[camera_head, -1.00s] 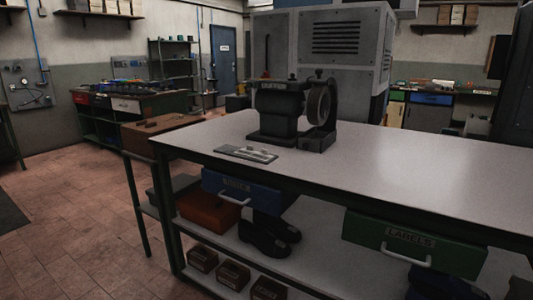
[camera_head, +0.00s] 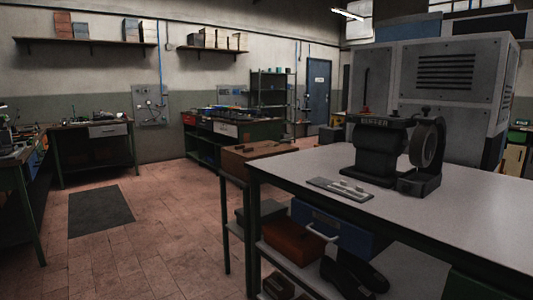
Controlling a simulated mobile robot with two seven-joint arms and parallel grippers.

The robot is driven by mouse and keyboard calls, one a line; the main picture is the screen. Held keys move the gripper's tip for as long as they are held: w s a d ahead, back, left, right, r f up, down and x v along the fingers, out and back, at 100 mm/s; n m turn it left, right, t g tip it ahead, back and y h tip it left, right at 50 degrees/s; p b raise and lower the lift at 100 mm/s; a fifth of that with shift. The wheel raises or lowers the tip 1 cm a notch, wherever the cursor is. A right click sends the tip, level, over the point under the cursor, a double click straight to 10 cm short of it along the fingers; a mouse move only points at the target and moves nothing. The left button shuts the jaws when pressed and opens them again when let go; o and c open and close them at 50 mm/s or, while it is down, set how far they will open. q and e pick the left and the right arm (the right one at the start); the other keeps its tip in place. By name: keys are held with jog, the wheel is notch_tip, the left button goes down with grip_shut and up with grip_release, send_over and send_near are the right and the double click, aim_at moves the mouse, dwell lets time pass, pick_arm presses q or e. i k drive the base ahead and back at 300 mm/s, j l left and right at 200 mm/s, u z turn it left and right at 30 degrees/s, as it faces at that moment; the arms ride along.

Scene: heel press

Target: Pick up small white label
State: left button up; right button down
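I cannot make out a small white label for certain. A flat grey plate (camera_head: 328,184) lies on the workbench top (camera_head: 440,210) near its left corner. Small pale pieces (camera_head: 350,188) lie on the plate, too small to identify. Neither of my grippers is in view.
A dark machine (camera_head: 375,150) with a grinding wheel (camera_head: 424,147) stands on the bench before a large grey cabinet (camera_head: 445,85). A brown box (camera_head: 255,155) tops a side stand. Open tiled floor (camera_head: 170,240) with a dark mat (camera_head: 100,211) lies left.

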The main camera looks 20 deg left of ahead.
aim_at(358, 193)
jog(key=i+j+z, duration=0.15)
jog(key=z, duration=0.25)
jog(key=i+j+z, duration=0.15)
jog(key=z, duration=0.25)
jog(key=i+j+z, duration=0.1)
jog(key=j+z, duration=0.15)
jog(key=z, duration=0.15)
